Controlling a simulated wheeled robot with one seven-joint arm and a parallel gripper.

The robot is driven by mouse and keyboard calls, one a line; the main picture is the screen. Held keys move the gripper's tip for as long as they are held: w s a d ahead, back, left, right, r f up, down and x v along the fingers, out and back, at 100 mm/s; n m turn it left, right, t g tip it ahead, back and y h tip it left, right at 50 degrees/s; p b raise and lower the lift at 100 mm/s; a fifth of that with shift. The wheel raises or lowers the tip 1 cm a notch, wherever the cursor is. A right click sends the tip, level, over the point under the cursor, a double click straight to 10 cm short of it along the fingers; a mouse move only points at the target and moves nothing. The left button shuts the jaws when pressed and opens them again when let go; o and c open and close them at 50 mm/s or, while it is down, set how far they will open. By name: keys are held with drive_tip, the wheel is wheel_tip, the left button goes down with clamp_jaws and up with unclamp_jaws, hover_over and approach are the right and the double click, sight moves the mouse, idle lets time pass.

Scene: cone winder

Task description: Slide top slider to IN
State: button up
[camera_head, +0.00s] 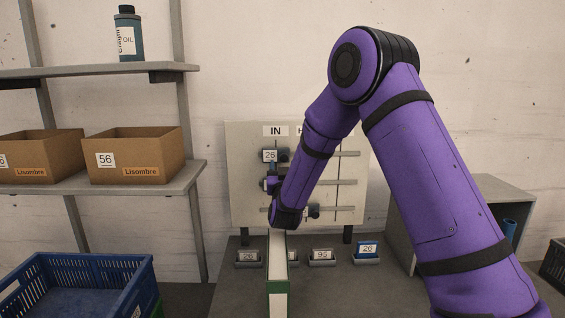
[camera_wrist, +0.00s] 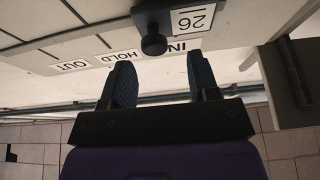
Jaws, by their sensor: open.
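The top slider shows in the head view as a 26 card (camera_head: 269,156) with a dark knob (camera_head: 283,155), at the left end of the top rail, just below the IN label (camera_head: 275,131). In the wrist view, which is upside down, the slider's dark block and round knob (camera_wrist: 154,43) are beside the IN label (camera_wrist: 177,47), with HOLD and OUT further left. My gripper (camera_wrist: 161,65) is open and empty. Its two fingers point toward the board, with the knob in line with the gap and apparently just beyond the tips. In the head view my arm hides much of the board.
Lower rails on the board (camera_head: 245,205) carry other sliders, including a knob (camera_head: 313,211). Several numbered holders, such as one marked 95 (camera_head: 322,256), stand on the table below. Shelves with cardboard boxes (camera_head: 135,155) and a blue crate (camera_head: 80,288) are at left.

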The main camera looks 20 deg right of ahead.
drive_tip(key=v, duration=0.3)
drive_tip(key=shift+s+f, duration=0.1)
idle(0.3)
drive_tip(key=s+r+n+g+y, duration=0.3)
drive_tip(key=s+r+g+y, duration=0.4)
drive_tip(key=s+r, duration=0.5)
drive_tip(key=s+d+g, duration=0.1)
drive_tip(key=s+g, duration=0.2)
drive_tip(key=s, duration=0.7)
drive_tip(key=s+d+f+g, duration=0.1)
drive_tip(key=s+d+g, duration=0.1)
drive_tip(key=s, duration=0.9)
drive_tip(key=s+d+f+g, duration=0.1)
drive_tip(key=s+g, duration=0.3)
drive_tip(key=s, duration=0.7)
drive_tip(key=shift+s+d+h, duration=0.25)
drive_tip(key=shift+d+h, duration=0.15)
drive_tip(key=shift+d, duration=0.25)
